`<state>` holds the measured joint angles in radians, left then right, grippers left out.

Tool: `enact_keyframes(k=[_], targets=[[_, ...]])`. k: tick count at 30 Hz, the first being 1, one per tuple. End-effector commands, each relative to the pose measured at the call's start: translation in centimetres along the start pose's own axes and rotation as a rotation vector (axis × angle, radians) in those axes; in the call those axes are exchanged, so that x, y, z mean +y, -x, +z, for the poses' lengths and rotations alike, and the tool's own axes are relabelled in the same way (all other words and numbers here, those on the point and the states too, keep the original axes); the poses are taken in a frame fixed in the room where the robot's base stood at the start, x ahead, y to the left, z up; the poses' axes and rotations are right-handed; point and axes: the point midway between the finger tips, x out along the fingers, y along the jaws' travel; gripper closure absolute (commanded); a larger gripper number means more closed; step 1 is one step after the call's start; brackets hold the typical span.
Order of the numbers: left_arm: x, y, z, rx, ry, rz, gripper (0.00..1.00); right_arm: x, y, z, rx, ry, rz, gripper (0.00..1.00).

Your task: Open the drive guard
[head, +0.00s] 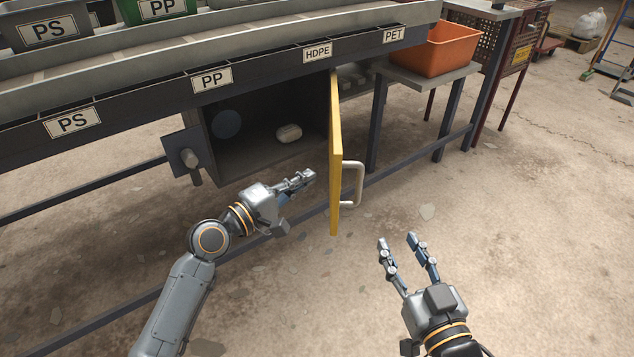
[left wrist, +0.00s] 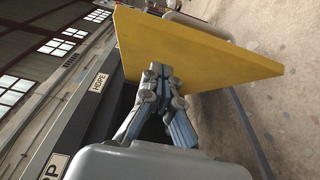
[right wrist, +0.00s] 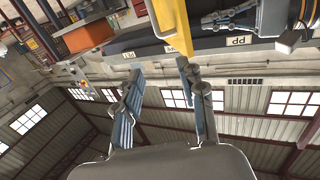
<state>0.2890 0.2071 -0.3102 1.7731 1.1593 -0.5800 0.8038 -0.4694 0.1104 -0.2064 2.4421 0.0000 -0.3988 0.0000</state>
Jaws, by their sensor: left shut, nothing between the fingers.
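The drive guard (head: 336,150) is a yellow door panel with a pale bar handle (head: 352,184). It stands swung out from the dark box (head: 265,150) under the conveyor, so the box's inside shows. My left gripper (head: 308,176) is shut and empty, just left of the panel's inner face. In the left wrist view its fingertips (left wrist: 158,72) point at the yellow panel (left wrist: 195,50); whether they touch it I cannot tell. My right gripper (head: 400,240) is open and empty, below and right of the handle. The yellow panel also shows in the right wrist view (right wrist: 172,22).
Inside the box lies a pale rounded object (head: 289,133). A grey lever or knob (head: 190,160) sits on a plate at the box's left. An orange bin (head: 437,48) stands on a table at the right. The concrete floor around the panel is free.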

Motion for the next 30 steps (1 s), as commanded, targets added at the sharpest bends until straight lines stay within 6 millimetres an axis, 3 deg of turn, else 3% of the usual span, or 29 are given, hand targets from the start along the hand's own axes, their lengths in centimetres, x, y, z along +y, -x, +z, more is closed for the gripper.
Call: enact_keyframes(k=[7,23,30], targets=[[0.0,-1.8,2.0,-0.001,0.001,0.000,1.00,0.0,0.0,-0.3,0.019,0.000,-0.001,0.60],[0.0,-2.0,2.2,0.001,0.001,-0.001,1.00,-0.1,0.0,-0.4,0.014,-0.001,-0.001,0.60],[0.1,-2.3,2.8,0.017,0.004,-0.001,1.00,0.5,0.7,2.8,-0.170,0.003,0.011,0.60]])
